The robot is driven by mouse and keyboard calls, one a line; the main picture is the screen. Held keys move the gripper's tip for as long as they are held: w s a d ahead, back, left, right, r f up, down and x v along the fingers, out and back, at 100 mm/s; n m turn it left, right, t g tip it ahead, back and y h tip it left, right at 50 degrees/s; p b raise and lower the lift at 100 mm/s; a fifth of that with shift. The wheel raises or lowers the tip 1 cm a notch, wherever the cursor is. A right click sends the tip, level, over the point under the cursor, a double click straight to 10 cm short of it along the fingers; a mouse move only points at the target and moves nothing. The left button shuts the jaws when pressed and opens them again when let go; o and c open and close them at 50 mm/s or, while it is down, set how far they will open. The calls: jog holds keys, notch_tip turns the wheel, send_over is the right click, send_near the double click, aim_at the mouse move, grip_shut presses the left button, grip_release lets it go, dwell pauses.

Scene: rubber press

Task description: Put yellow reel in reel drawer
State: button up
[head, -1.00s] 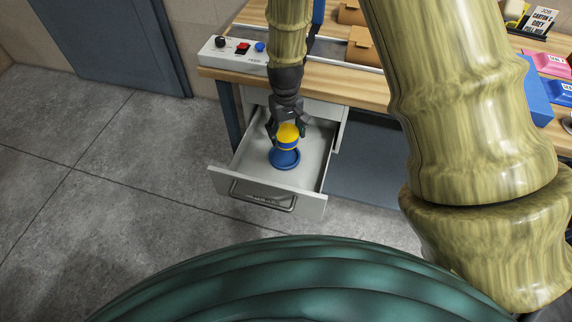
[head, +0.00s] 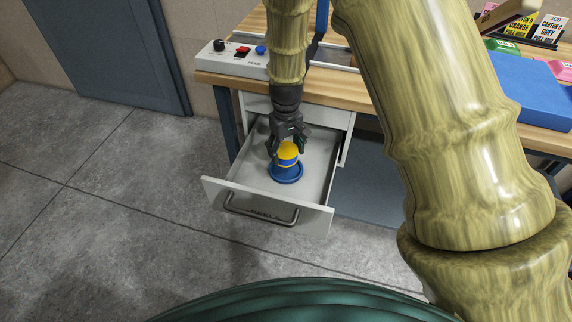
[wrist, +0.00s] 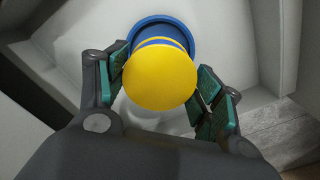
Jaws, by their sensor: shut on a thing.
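The yellow reel (head: 288,149) has a round yellow top and a blue band below it. In the wrist view the yellow top (wrist: 160,78) fills the space between the finger pads. My gripper (head: 288,146) is shut on it from above, inside the open reel drawer (head: 240,172). Directly below is a wide blue round flange or reel (head: 286,174), also showing as a blue ring in the wrist view (wrist: 162,22). I cannot tell whether the yellow and blue parts are joined, touching or slightly apart.
The drawer is pulled out beneath the wooden bench (head: 345,90); its front panel has a handle (head: 260,212). A button panel (head: 235,57) stands on the bench's left end. A blue bin (head: 530,90) and labelled cards are at right. Bare floor lies left of the drawer.

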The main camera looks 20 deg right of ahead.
aim_at(286, 150)
jog(key=shift+f, duration=3.05)
jog(key=shift+f, duration=0.15)
jog(key=o, duration=1.1)
notch_tip(286, 150, up, 12)
jog(key=shift+r, duration=0.2)
